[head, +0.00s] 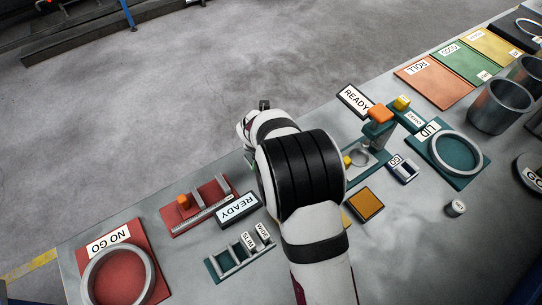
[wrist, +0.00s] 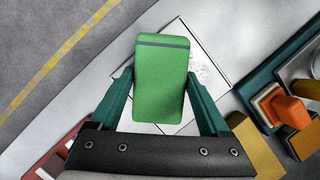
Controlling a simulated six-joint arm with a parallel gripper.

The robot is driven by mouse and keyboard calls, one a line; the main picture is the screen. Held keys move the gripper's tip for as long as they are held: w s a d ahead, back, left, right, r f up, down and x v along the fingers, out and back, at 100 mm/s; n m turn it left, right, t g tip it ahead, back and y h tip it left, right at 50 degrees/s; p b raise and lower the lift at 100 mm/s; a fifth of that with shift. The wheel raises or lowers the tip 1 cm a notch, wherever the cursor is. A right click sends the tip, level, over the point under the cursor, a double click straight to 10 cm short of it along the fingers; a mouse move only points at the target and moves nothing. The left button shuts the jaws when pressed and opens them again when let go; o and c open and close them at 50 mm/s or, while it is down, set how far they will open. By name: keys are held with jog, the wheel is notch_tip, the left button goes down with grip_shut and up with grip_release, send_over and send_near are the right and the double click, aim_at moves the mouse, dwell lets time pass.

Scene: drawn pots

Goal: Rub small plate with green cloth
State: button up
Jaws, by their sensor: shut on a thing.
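In the wrist view my gripper (wrist: 160,76) is shut on the green cloth (wrist: 161,102), a thick block-like pad with a dark stripe near its far end. The green fingers press on its left and right sides. Behind the cloth lies a pale, thin square plate (wrist: 207,68) with faint grey marks on its right part. The cloth covers much of the plate; I cannot tell whether they touch. In the head view my arm hides the fingers, the cloth and the plate.
Left of my arm are a red fixture (head: 197,207), a READY sign (head: 238,209) and a red NO GO tray (head: 118,275). To the right are an orange-topped press (head: 380,113), a teal LID tray (head: 466,170) and metal cups (head: 501,106). The bench's far edge runs close by.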

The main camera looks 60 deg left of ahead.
jog(key=shift+a+f, duration=0.2)
jog(key=shift+a, duration=1.35)
jog(key=shift+w, duration=1.05)
jog(key=shift+d+r, duration=0.2)
jog(key=shift+d, duration=4.8)
jog(key=shift+f, duration=0.15)
jog(key=shift+a+r, duration=0.2)
jog(key=shift+a, duration=3.25)
jog(key=shift+a+f, duration=0.15)
jog(key=shift+a, duration=1.45)
